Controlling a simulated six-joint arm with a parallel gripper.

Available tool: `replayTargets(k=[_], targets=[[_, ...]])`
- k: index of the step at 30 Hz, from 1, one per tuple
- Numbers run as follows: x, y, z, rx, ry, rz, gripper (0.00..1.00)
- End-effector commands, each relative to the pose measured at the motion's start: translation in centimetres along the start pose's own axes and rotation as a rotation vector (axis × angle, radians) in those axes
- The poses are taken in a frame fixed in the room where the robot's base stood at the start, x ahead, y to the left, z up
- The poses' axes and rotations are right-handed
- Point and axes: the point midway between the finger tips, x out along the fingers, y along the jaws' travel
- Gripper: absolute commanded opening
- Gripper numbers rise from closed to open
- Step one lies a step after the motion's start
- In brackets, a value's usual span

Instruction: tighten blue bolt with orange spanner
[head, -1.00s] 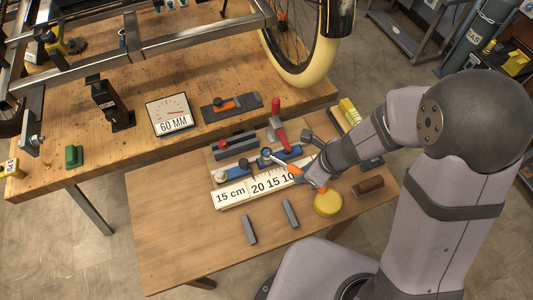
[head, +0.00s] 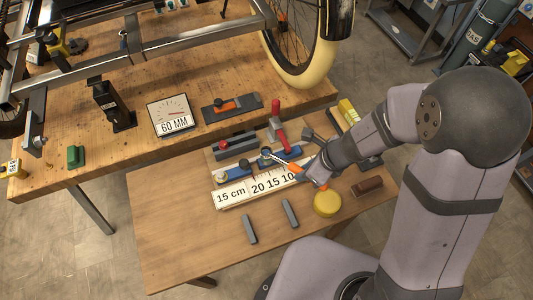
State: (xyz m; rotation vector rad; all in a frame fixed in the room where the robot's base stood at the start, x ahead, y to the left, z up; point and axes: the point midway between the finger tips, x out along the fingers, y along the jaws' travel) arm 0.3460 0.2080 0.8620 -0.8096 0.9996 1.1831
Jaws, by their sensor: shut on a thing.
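The orange spanner (head: 294,168) reaches from my gripper up and left over the blue fixture bar (head: 238,172). Its metal head is at a small round blue bolt top (head: 266,153) on that bar. The view is too small to tell how fully the head sits around the bolt. My gripper (head: 304,173) is shut on the orange handle, at the right end of the white ruler board. My wrist hides part of the handle.
A ruler board (head: 231,196) lies in front of the bar. A red-handled clamp (head: 277,122) stands close behind. A yellow disc (head: 327,203), a brown block (head: 367,187) and two grey bars (head: 250,229) lie nearby. The small table's front left is clear.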

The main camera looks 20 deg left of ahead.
Motion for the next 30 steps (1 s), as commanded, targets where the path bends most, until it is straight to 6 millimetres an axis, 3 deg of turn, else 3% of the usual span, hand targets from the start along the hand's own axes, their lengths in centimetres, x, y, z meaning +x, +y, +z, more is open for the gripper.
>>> replayTargets(k=[30], targets=[[-2.1, 0.0, 0.8, 0.0, 0.0, 0.0, 0.0]])
